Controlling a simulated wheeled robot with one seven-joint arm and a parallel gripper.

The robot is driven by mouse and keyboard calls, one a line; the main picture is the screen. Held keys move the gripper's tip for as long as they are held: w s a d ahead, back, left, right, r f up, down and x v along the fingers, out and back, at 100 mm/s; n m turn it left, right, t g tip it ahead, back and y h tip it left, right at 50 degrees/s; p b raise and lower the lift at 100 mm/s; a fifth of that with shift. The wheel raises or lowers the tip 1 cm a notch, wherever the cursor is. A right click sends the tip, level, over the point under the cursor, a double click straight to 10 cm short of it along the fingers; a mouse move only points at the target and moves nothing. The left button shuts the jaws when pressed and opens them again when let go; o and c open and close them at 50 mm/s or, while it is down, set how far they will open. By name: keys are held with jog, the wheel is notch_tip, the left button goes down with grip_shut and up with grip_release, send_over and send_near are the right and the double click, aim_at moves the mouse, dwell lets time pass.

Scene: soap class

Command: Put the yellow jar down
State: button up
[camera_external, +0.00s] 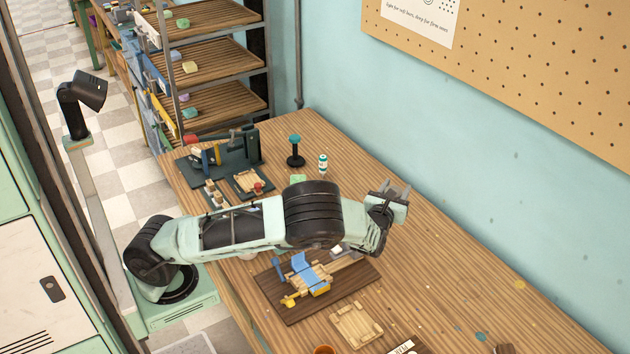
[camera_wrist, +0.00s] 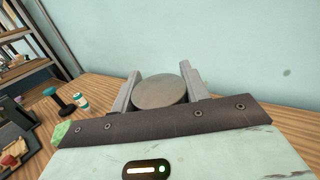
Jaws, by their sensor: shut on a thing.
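My gripper (camera_external: 394,190) is over the right part of the wooden table (camera_external: 440,250), near the pale blue wall. In the wrist view its two grey fingers (camera_wrist: 160,84) stand on either side of a round grey-brown disc-topped thing, which I take to be the jar (camera_wrist: 161,93), and are shut on it. Only its flat round top shows there; no yellow is visible. In the external view I cannot make out the jar at the gripper. Its base and its height above the table are hidden.
A teal-knobbed black stamp (camera_external: 295,150) and a small white bottle (camera_external: 323,164) stand behind the arm. A dark board with a blue-and-yellow fixture (camera_external: 312,273) and a wooden tray (camera_external: 356,326) lie in front. The table right of the gripper is mostly bare.

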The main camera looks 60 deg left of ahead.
jog(key=w+a+n+g+y+p, duration=0.1)
jog(key=w+a, duration=0.1)
jog(key=a, duration=0.9)
jog(key=w+a+g+y+p, duration=0.1)
jog(key=w+a, duration=0.1)
jog(key=a, duration=1)
jog(key=shift+s+a+f+p, duration=0.1)
jog(key=shift+f+p, duration=0.1)
jog(key=shift+f, duration=2.45)
jog(key=shift+s+f+p, duration=0.1)
jog(key=shift+f+p, duration=0.05)
jog(key=shift+f, duration=2.5)
jog(key=shift+f, duration=0.2)
jog(key=o, duration=1.2)
jog(key=shift+r, duration=0.15)
